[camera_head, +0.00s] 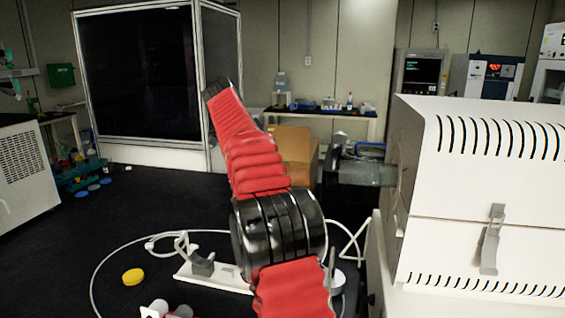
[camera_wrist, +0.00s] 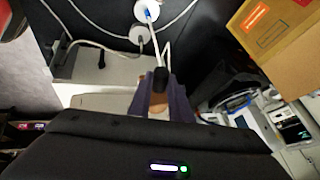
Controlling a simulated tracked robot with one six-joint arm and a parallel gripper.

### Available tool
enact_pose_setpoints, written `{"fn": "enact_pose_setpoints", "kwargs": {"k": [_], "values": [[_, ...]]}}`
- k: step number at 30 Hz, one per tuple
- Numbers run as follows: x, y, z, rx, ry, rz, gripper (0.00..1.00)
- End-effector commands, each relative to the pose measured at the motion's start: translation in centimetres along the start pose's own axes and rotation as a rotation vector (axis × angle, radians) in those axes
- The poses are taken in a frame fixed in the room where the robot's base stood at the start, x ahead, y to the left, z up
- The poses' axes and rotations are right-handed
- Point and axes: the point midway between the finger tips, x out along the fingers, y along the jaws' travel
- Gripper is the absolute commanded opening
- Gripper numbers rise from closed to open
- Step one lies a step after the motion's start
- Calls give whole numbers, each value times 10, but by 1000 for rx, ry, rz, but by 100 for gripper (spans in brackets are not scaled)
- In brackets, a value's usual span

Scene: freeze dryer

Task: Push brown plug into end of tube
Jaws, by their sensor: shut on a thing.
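The clear glass tube (camera_head: 366,173) sticks out leftward from the side of the white machine in the head view. My gripper (camera_head: 334,162) is a dark shape at the tube's left end, partly hidden by my arm. In the wrist view my gripper (camera_wrist: 161,97) has its purple-grey fingers closed together. A brown piece (camera_wrist: 158,108), which looks like the plug, shows between the fingers, with a dark part in front of it. The plug is not visible in the head view. Whether it touches or sits in the tube end cannot be told.
The white machine (camera_head: 478,190) fills the right side. A white stand with clamps (camera_head: 203,268), a yellow disc (camera_head: 133,277) and a loose white cable (camera_head: 95,270) lie on the dark floor. A cardboard box (camera_head: 295,145) stands behind my arm. The floor at left is mostly free.

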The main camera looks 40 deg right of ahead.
Motion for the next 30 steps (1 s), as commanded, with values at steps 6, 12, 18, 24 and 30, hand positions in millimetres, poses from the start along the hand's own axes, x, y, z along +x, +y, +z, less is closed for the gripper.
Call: {"fn": "enact_pose_setpoints", "kwargs": {"k": [6, 12, 18, 24, 30], "values": [[-5, -1, -21, 106, 36, 58, 0], [-9, -1, -34, 173, 60, 97, 0], [-9, 0, -42, 204, 70, 115, 0], [-9, 0, -44, 209, 72, 118, 0], [-8, 0, -45, 209, 72, 118, 0]]}}
